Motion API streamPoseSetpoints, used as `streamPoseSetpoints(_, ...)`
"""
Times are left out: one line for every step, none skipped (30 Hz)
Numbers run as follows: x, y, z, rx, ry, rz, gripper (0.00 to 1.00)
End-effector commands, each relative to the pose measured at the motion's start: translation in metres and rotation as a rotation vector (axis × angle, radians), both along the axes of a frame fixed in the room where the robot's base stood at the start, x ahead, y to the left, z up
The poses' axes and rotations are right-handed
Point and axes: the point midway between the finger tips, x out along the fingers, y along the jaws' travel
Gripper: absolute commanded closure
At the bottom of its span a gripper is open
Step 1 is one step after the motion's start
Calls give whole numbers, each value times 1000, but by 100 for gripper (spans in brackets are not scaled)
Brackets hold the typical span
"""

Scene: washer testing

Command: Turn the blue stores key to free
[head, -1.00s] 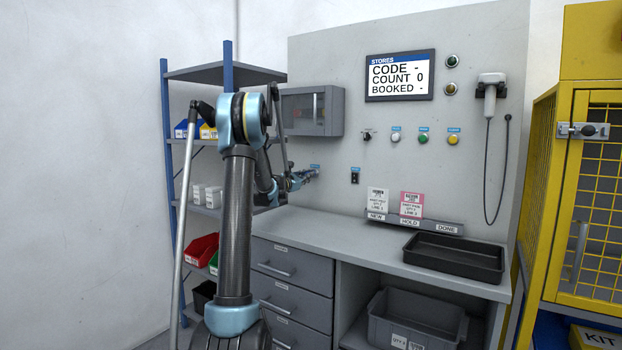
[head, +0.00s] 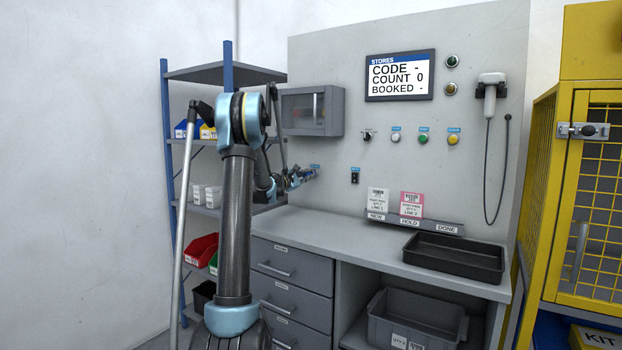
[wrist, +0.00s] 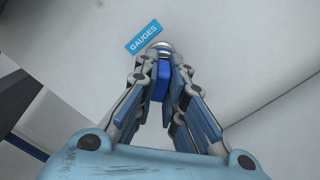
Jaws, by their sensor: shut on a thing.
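A blue key (wrist: 160,88) sits between my fingers in the wrist view. It points at a round silver lock (wrist: 161,46) on the grey panel. A blue label reading GAUGES (wrist: 143,37) is beside the lock. My gripper (wrist: 164,80) is shut on the blue key. In the head view my gripper (head: 309,175) is at the panel, left of the black socket plate, and hides the key there. The key's turn position cannot be read clearly.
The grey panel (head: 340,211) carries a screen (head: 399,75), several buttons and a black selector (head: 367,135). A grey cabinet (head: 312,111) hangs above my gripper. The counter below has a black tray (head: 453,257). A shelf rack (head: 220,75) stands at left.

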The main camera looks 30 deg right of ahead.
Motion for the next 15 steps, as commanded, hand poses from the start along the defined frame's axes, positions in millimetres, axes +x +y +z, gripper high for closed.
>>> streamPoseSetpoints(1,0,0,3,-5,1,100)
streamPoseSetpoints(1,0,0,3,-6,1,100)
streamPoseSetpoints(1,0,0,3,-5,1,100)
streamPoseSetpoints(1,0,0,3,-5,1,100)
streamPoseSetpoints(1,0,0,2,-6,2,100)
streamPoseSetpoints(1,0,0,1,-5,2,100)
streamPoseSetpoints(1,0,0,2,-6,2,100)
streamPoseSetpoints(1,0,0,4,-8,1,100)
streamPoseSetpoints(1,0,0,8,-18,1,100)
streamPoseSetpoints(1,0,0,14,-34,1,100)
streamPoseSetpoints(1,0,1,22,-54,2,100)
streamPoseSetpoints(1,0,1,36,-88,1,100)
streamPoseSetpoints(1,0,1,48,-117,1,100)
streamPoseSetpoints(1,0,1,59,-146,1,100)
streamPoseSetpoints(1,0,1,74,-182,1,100)
